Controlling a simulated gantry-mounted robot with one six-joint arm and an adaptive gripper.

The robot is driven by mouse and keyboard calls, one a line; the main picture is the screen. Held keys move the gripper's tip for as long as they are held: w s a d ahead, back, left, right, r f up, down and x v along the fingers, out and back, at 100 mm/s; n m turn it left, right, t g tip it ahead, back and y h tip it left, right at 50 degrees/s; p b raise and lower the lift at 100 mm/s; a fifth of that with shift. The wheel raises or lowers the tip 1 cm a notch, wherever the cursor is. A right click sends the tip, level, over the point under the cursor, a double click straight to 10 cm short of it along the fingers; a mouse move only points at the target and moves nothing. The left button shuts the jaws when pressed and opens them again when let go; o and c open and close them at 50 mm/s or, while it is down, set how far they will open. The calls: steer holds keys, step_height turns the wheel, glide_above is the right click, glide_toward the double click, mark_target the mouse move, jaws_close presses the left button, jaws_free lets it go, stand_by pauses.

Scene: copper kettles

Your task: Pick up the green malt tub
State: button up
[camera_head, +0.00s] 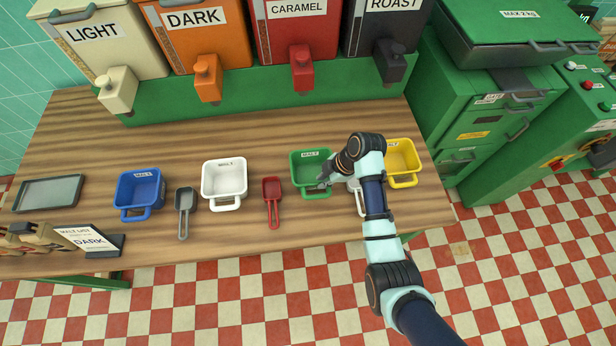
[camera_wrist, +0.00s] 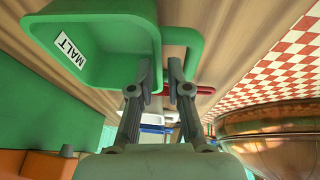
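The green malt tub (camera_head: 314,188) stands on the wooden counter with a label on its far inner wall and a handle at its front. In the wrist view the tub (camera_wrist: 95,25) fills the upper left, with its looped handle (camera_wrist: 196,45) on the right. My gripper (camera_head: 325,182) is at the tub's front right, close to the handle. In the wrist view my gripper (camera_wrist: 160,66) has its fingers apart, one overlapping the tub's side and the other overlapping the handle loop. The tub's edge shows between the fingers. I cannot tell whether they touch it.
A yellow tub (camera_head: 403,162) stands right of my arm, and a pale scoop (camera_head: 359,198) lies partly hidden behind it. A red scoop (camera_head: 272,205), white tub (camera_head: 223,179), grey scoop (camera_head: 184,210) and blue tub (camera_head: 139,190) stand to the left. Malt dispensers (camera_head: 197,38) line the back.

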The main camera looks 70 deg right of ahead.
mark_target(315, 187)
steer(key=b+x, duration=0.1)
steer(key=x, duration=0.4)
steer(key=shift+w+f, duration=0.2)
steer(key=shift+w, duration=0.1)
jaws_close()
